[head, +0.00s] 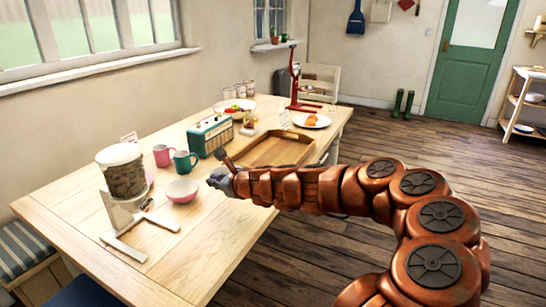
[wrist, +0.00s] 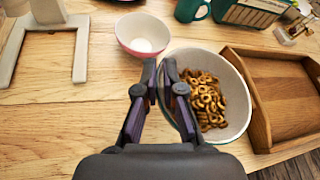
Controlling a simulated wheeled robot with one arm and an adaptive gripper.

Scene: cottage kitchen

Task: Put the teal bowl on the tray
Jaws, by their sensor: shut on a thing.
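The teal bowl (wrist: 240,110) is in the wrist view, with a pale inside and several ring-shaped pieces of cereal in it. Only a sliver of its teal outside shows by the fingers. My gripper (wrist: 160,78) is shut on its left rim. The bowl looks upright, just left of the wooden tray (wrist: 290,85); I cannot tell whether it touches the table. In the head view my gripper (head: 222,181) is over the table, and the arm hides the bowl. The tray (head: 282,150) lies flat behind the arm and looks empty.
A pink mug (head: 162,155), a teal mug (head: 185,162) and a radio (head: 210,135) stand behind.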

